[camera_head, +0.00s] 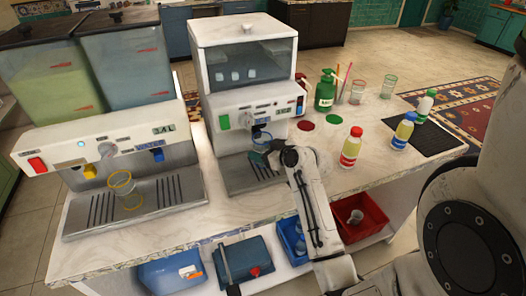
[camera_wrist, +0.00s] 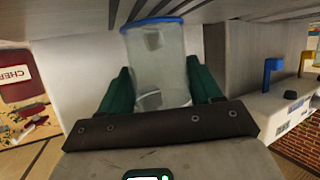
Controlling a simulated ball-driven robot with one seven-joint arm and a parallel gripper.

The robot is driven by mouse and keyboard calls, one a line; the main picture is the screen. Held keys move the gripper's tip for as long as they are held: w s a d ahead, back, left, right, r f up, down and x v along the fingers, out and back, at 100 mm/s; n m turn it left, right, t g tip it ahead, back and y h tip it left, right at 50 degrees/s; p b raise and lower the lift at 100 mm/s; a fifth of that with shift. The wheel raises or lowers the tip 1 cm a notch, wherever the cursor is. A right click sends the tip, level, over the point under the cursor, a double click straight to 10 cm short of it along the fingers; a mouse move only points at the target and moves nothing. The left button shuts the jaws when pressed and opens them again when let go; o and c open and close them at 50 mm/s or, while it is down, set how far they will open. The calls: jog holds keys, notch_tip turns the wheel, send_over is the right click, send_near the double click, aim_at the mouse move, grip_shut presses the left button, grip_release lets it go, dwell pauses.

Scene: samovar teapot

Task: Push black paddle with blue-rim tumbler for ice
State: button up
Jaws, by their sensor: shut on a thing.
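My gripper (camera_wrist: 158,85) is shut on the clear blue-rim tumbler (camera_wrist: 157,60), which stands between its green fingers in the wrist view. Pale block-like shapes show in the tumbler; they look like ice, but I cannot be sure. In the head view my gripper (camera_head: 270,153) holds the tumbler (camera_head: 257,157) under the front of the ice dispenser (camera_head: 250,95), above its drip tray. The black paddle (camera_head: 262,134) is small and dark below the dispenser's spout, close to the tumbler's rim. I cannot tell whether they touch.
A two-tank drink machine (camera_head: 110,130) with a yellow-rim glass (camera_head: 124,190) on its tray stands left. Right of the dispenser are a green pump bottle (camera_head: 325,92), a red-capped bottle (camera_head: 351,148) and a black mat (camera_head: 432,138). Red (camera_head: 375,215) and blue bins sit below.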

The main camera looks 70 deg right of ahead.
jog(key=shift+w+d, duration=0.35)
jog(key=shift+d, duration=0.05)
jog(key=shift+w+d+b, duration=0.2)
jog(key=shift+d+b, duration=0.05)
jog(key=shift+b, duration=0.15)
jog(key=shift+w+d, duration=0.1)
jog(key=shift+s+a+p, duration=0.6)
jog(key=shift+s+a, duration=1.05)
jog(key=shift+a, duration=0.3)
jog(key=shift+s+a+p, duration=0.25)
jog(key=shift+s+a, duration=1.4)
jog(key=shift+a, duration=0.25)
jog(key=shift+s+a+p, duration=0.2)
jog(key=shift+s+a, duration=1.4)
jog(key=shift+a, duration=0.3)
